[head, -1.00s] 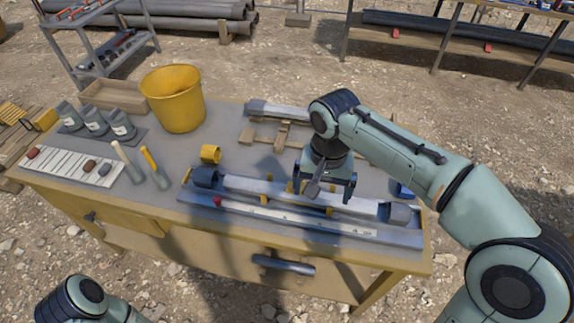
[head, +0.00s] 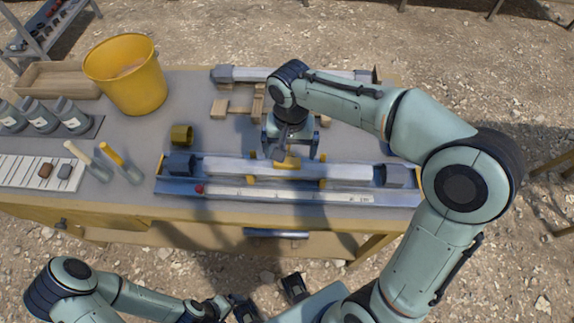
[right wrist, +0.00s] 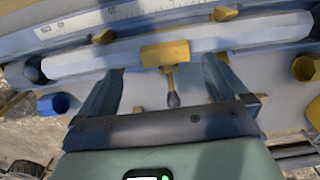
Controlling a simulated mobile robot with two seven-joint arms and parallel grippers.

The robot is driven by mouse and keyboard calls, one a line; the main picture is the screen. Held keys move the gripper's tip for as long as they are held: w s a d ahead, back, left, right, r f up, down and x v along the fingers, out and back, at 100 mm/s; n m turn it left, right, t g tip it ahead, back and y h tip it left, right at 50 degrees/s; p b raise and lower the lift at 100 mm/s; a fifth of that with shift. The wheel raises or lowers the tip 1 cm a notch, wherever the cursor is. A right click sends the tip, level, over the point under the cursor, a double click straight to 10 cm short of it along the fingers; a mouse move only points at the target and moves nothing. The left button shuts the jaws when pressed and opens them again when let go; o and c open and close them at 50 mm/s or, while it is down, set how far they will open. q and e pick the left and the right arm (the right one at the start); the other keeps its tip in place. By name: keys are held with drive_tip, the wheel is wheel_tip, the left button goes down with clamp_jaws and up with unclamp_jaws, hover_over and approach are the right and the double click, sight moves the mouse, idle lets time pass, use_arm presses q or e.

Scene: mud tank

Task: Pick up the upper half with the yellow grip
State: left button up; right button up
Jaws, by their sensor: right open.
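The upper half (head: 345,172) is a long pale grey bar lying level in a blue cradle on the workbench. Its yellow grip (head: 287,162) stands up at about its middle, and the grip shows as a yellow block in the right wrist view (right wrist: 165,53). My right gripper (head: 290,152) points down over the grip. In the right wrist view its two fingers (right wrist: 160,78) are spread wide, with the yellow grip in view between and beyond them, and nothing is held. My left gripper (head: 265,302) is low at the bottom edge, dark and partly cut off.
A white scale strip (head: 285,194) lies along the front of the cradle. Wooden blocks (head: 235,107) and another grey bar (head: 262,74) lie behind.

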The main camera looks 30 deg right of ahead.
sight(287, 161)
drive_tip(key=f, duration=0.5)
drive_tip(key=shift+w+a+f, duration=0.1)
drive_tip(key=shift+w+a, duration=0.05)
drive_tip(key=shift+w, duration=0.2)
drive_tip(key=shift+c, duration=0.3)
drive_tip(key=c, duration=1.4)
